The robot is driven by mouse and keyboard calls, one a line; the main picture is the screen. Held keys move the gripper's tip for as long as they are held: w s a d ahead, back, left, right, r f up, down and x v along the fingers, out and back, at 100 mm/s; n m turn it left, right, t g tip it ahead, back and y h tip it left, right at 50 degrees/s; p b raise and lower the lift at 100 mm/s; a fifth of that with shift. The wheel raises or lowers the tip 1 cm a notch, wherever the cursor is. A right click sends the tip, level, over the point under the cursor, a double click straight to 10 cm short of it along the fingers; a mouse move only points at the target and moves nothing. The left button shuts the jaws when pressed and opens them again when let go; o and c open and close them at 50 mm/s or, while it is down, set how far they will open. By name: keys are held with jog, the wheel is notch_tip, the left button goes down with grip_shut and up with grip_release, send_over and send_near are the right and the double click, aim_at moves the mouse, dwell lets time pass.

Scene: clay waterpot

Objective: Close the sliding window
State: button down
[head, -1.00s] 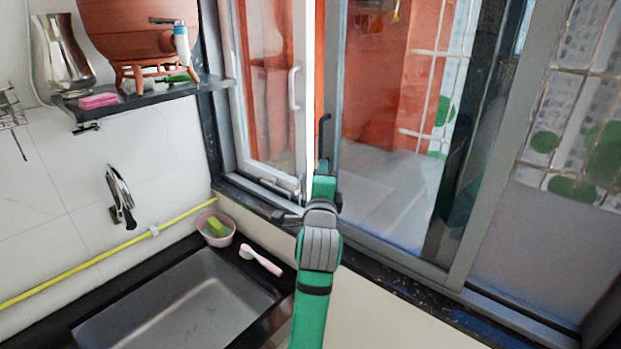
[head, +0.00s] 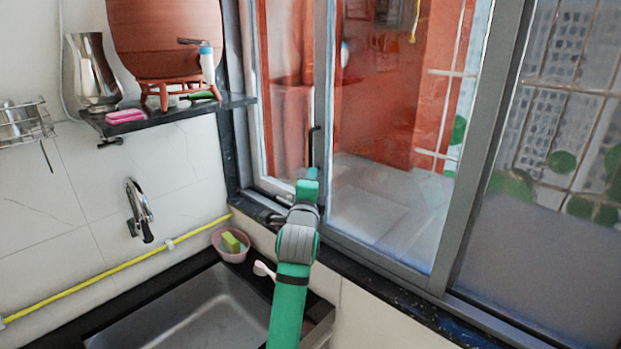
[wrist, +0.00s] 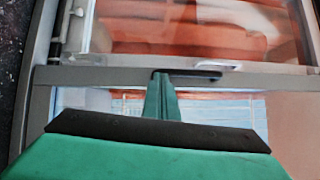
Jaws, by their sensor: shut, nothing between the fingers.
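The sliding window (head: 385,215) is a grey-framed glass pane with a dark upright handle (head: 313,145) on its left upright. An orange-red space shows between that upright and the left jamb. My green gripper (head: 307,183) is shut and empty at the pane's left upright, just below the handle. In the wrist view, the narrow fingers (wrist: 163,95) overlap the grey upright (wrist: 100,76), right by one end of the black handle (wrist: 195,74). I cannot tell whether they touch it. My gripper hides part of the lower track in the head view.
A dark shelf (head: 180,112) at left holds a clay waterpot (head: 165,40) and a steel jug (head: 92,70). Below are a tap (head: 138,205), a sink (head: 190,315), a pink bowl (head: 232,254) and a brush (head: 264,270). A fixed frame post (head: 480,150) stands at right.

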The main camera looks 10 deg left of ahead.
jog(key=shift+w+d, duration=0.1)
jog(key=s+d+f, duration=0.1)
jog(key=s+d, duration=0.2)
jog(key=s, duration=1)
jog(key=s+d+f+n+g, duration=0.15)
jog(key=s+f+n, duration=0.35)
jog(key=f, duration=0.5)
jog(key=s+d+f+n, duration=0.3)
jog(key=s+f, duration=0.5)
jog(key=f, duration=0.2)
jog(key=s+d+f+n, duration=0.3)
jog(key=s+f, duration=0.3)
jog(key=f, duration=0.5)
jog(key=s+f+n+g, duration=0.1)
jog(key=s+f+n, duration=0.1)
jog(key=s, duration=1.4)
jog(key=s+f+n+g, duration=0.1)
jog(key=s+f+n, duration=0.2)
jog(key=s, duration=1.3)
jog(key=shift+a+f+n+h, duration=0.15)
jog(key=shift+f+n+h, duration=0.15)
jog(key=shift+n, duration=1)
jog(key=shift+s, duration=0.1)
